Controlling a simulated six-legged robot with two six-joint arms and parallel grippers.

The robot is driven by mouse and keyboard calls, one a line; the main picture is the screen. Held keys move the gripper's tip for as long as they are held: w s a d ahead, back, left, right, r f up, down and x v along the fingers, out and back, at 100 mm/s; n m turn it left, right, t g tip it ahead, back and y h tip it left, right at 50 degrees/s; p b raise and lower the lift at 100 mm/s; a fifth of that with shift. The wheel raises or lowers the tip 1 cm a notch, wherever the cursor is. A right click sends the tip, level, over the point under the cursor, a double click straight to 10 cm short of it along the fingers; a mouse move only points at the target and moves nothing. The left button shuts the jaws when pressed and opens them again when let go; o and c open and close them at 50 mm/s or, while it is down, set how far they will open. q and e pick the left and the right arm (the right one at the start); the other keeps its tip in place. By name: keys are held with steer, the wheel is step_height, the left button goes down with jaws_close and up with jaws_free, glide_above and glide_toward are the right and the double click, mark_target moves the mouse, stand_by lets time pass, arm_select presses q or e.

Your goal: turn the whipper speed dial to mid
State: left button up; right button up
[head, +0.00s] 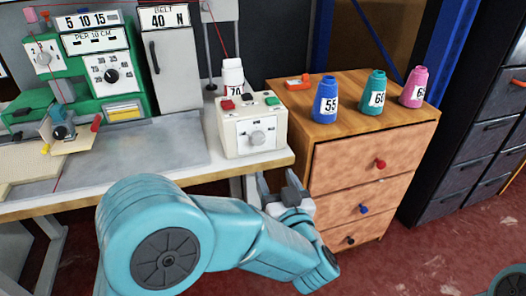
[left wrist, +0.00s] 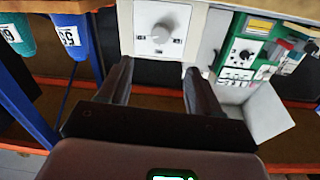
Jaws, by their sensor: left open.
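A cream machine box (head: 252,126) stands at the right end of the white bench, with red and green buttons on top. Its front plate carries a round grey dial (head: 257,138) with small marks that are too small to read. The dial also shows at the top of the left wrist view (left wrist: 161,32), face on. My left gripper (head: 279,184) is open and empty, below and in front of the box, past the bench's front edge. In the left wrist view its two dark fingers (left wrist: 157,72) are spread apart below the dial, not touching it. My right gripper is out of view.
A green machine (head: 88,65) with another dial stands at the left. A wooden drawer cabinet (head: 375,165) stands right of the bench, with blue (head: 326,101), teal (head: 373,92) and pink (head: 414,87) thread cones on top. A white cone (head: 232,76) stands behind the box's front.

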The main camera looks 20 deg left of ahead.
mark_target(260, 142)
arm_select(q)
steer(key=b+x, duration=0.1)
steer(key=x, duration=1.3)
steer(key=shift+w+f, duration=0.1)
steer(key=c, duration=1)
steer(key=shift+c, duration=0.2)
steer(key=shift+b, duration=0.35)
